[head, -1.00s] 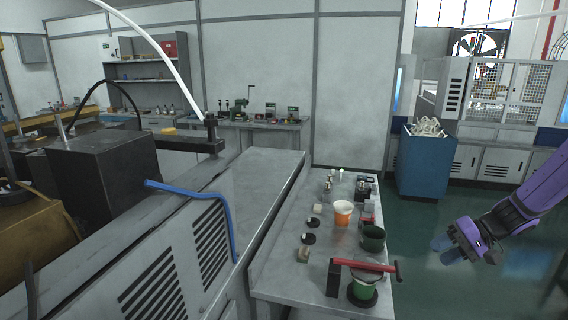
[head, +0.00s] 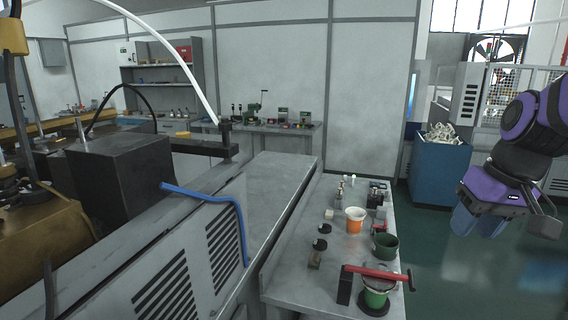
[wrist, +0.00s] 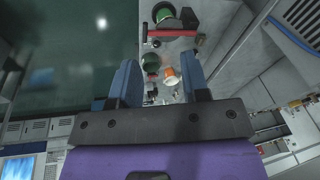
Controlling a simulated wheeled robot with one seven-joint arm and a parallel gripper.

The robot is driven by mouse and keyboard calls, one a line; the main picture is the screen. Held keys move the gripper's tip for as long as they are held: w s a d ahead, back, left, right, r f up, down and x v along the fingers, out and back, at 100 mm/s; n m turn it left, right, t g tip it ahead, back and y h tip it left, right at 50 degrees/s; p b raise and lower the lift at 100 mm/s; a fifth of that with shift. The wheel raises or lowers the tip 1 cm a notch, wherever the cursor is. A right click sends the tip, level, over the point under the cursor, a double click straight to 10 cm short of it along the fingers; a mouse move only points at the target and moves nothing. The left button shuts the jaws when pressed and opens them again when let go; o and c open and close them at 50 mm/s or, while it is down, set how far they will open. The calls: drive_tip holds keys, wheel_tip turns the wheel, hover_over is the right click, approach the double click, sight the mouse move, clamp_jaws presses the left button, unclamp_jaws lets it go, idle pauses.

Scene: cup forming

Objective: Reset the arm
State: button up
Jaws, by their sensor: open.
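My gripper (head: 480,222) is purple and dark grey with blue fingers. In the head view it is at the right, in the air over the green floor, to the right of the grey bench and apart from it. In the wrist view my gripper (wrist: 158,82) shows its two blue fingers spread, with nothing held between them. The bench and its items show beyond and below the fingers there.
The grey bench (head: 292,282) holds an orange-and-white cup (head: 355,220), a dark green cup (head: 385,246), a red-handled tool (head: 378,275) and small parts. A blue bin (head: 440,175) stands behind. A machine with a blue hose (head: 242,225) is at left.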

drive_tip(key=s+r+t+h, duration=0.1)
drive_tip(key=s+r+t, duration=0.2)
drive_tip(key=s, duration=0.7)
wheel_tip(320, 180, up, 3)
drive_tip(key=shift+a+f+h, duration=0.15)
drive_tip(key=shift+a+h, duration=0.25)
drive_tip(key=shift+a, duration=0.05)
drive_tip(key=m+g+y, duration=0.5)
drive_tip(key=m+y, duration=0.6)
drive_tip(key=m, duration=1.7)
approach(411, 278)
drive_tip(key=s+a+r, duration=0.4)
drive_tip(key=s+r, duration=0.2)
drive_tip(key=w+d+f+m+t+y, duration=0.35)
drive_tip(key=d+f+m+t, duration=0.2)
drive_tip(key=f+m, duration=0.55)
drive_tip(key=shift+g+y, duration=0.25)
drive_tip(key=shift+g, duration=0.1)
drive_tip(key=x, duration=1)
drive_tip(key=shift+s+a+r, duration=0.15)
drive_tip(key=shift+s, duration=0.05)
